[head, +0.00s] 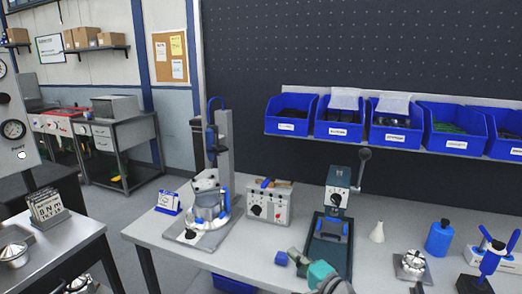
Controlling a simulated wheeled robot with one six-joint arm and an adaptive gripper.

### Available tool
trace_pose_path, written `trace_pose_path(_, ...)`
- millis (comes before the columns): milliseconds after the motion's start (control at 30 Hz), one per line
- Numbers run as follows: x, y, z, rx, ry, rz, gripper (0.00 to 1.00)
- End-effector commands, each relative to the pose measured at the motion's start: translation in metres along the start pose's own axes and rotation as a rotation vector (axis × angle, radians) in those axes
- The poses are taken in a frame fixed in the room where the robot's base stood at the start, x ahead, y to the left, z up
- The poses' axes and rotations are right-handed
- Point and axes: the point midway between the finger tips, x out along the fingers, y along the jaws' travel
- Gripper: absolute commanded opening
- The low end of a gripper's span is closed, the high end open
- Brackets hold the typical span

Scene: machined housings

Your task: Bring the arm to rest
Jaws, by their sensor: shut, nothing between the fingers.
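Part of my arm (321,274), grey with a teal cap, shows at the bottom edge of the head view, in front of the bench. My gripper's fingertips are not visible in this view. The arm part is low, near the front edge of the bench (165,240), just below the teal-based press (330,240). I cannot tell whether it touches anything.
A grey press stand (222,150), a control box (270,204), a white cone (377,232), a blue bottle (440,238) and a blue clamp (490,258) stand on the bench. Blue bins (290,127) hang behind. A small blue block (281,258) is beside my arm.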

Motion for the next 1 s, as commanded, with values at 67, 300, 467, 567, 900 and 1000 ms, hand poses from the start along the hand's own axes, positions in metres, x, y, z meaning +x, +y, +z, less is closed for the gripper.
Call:
trace_pose_path(67, -0.009, 0.017, 0.005, -0.014, 0.021, 0.015, 0.0)
trace_pose_path(300, -0.054, 0.082, 0.024, -0.099, 0.114, 0.082, 0.0)
trace_pose_path(467, -0.101, 0.129, 0.043, -0.193, 0.189, 0.147, 0.0)
trace_pose_path(567, -0.132, 0.153, 0.057, -0.256, 0.228, 0.188, 0.0)
trace_pose_path(900, -0.245, 0.204, 0.105, -0.497, 0.324, 0.332, 0.0)
trace_pose_path(1000, -0.278, 0.211, 0.121, -0.575, 0.34, 0.374, 0.0)
